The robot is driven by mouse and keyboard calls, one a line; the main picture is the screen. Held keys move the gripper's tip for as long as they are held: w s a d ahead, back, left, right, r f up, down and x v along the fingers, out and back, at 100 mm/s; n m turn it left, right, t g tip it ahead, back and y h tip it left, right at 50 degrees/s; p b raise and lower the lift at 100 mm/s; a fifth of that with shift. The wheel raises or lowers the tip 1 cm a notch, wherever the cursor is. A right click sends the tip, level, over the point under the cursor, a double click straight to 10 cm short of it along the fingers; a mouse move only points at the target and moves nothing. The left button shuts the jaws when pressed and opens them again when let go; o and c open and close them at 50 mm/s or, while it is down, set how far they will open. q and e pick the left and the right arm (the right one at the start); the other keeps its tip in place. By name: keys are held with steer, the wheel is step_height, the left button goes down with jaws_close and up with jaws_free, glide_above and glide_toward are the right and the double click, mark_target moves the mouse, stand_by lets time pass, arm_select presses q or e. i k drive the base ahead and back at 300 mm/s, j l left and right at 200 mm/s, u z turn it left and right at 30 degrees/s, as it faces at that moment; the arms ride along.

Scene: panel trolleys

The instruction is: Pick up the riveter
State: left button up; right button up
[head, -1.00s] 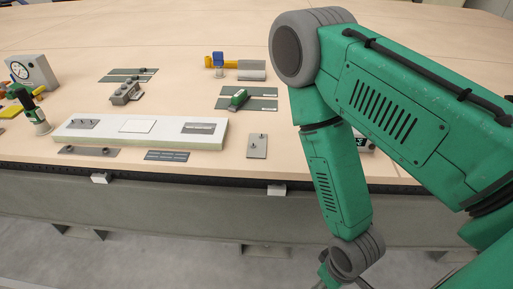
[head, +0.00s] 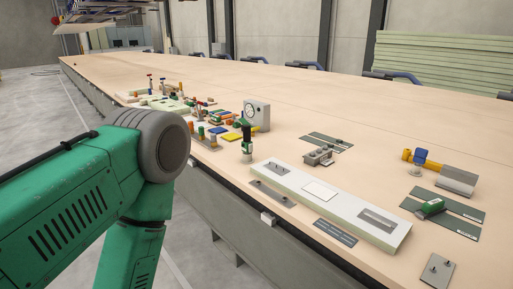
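A green and black hand tool (head: 247,140) stands upright on the table near its front edge, with a pale round foot. A smaller green tool (head: 431,208) lies on dark flat plates at the right. I cannot tell for sure which is the riveter; the upright one looks more like a hand-held power tool. Nothing of mine touches either. My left arm comes in from the left, in front of the table; its gripper is below the picture. My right arm and gripper are out of view.
A long pale panel (head: 300,198) lies along the front edge. A white dial box (head: 257,115) stands behind the upright tool. Several coloured tools and parts crowd the table to its left. A grey block (head: 318,156) and a yellow-blue tool (head: 421,160) lie further right. The table's far side is clear.

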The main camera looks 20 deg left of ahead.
mark_target(247, 146)
steer(key=j+z, duration=0.1)
steer(key=z, duration=0.5)
steer(key=i+j+z, duration=0.15)
steer(key=j+z, duration=0.3)
steer(key=j, duration=0.5)
steer(key=j+z, duration=0.4)
steer(key=j, duration=0.6)
